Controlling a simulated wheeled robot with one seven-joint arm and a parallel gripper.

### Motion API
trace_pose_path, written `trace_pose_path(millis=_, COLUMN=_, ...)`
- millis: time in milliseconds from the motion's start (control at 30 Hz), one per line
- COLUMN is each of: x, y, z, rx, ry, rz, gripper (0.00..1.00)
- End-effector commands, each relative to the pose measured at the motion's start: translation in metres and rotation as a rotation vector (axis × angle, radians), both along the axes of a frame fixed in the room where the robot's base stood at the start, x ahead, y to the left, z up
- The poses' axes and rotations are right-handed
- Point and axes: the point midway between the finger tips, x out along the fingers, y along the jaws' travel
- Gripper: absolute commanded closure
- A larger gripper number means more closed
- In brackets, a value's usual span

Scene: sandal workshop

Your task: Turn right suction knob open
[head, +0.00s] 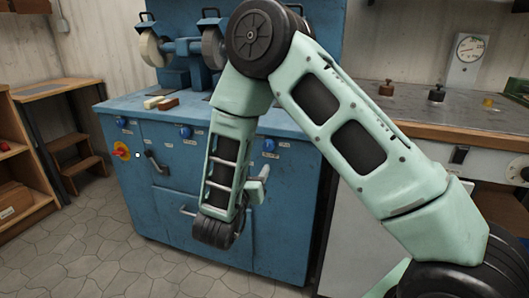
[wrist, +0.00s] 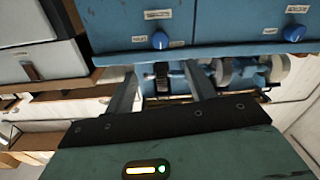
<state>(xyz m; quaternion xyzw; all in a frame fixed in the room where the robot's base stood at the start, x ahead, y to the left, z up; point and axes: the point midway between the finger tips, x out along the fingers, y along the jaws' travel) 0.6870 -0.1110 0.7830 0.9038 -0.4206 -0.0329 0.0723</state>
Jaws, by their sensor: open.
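A blue machine cabinet (head: 165,185) has several blue knobs on its front. The rightmost blue knob (head: 269,145) is just above my gripper (head: 263,172) in the head view. A middle blue knob (head: 185,132) and a left blue knob (head: 121,122) are further left. In the wrist view, which looks turned upside down, one blue knob (wrist: 160,40) lies ahead of and between the fingertips of my gripper (wrist: 160,70). Another blue knob (wrist: 294,33) is at the right. My gripper is open and empty, apart from the knob. The label text is unreadable.
Grinding wheels (head: 150,48) stand on the cabinet top. A red and yellow switch (head: 121,151) and a dark handle (head: 155,163) are on its front left. A workbench (head: 430,125) adjoins at right. A wooden shelf (head: 20,190) stands far left; floor between is clear.

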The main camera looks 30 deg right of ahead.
Motion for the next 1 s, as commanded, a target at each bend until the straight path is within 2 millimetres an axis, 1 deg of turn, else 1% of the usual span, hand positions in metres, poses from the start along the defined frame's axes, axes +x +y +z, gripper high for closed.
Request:
trace_pose_path(millis=33, x=0.007, y=-0.010, z=0.000, rx=0.001, ry=-0.003, rz=-0.005, gripper=0.45)
trace_pose_path(millis=300, x=0.044, y=-0.054, z=0.000, rx=0.001, ry=-0.003, rz=-0.004, gripper=0.45)
trace_pose_path(millis=533, x=0.071, y=-0.085, z=0.000, rx=0.002, ry=-0.002, rz=-0.001, gripper=0.45)
trace_pose_path(millis=733, x=0.084, y=-0.100, z=0.000, rx=0.002, ry=-0.001, rz=0.000, gripper=0.45)
trace_pose_path(millis=1000, x=0.087, y=-0.103, z=0.000, rx=0.002, ry=0.000, rz=0.003, gripper=0.45)
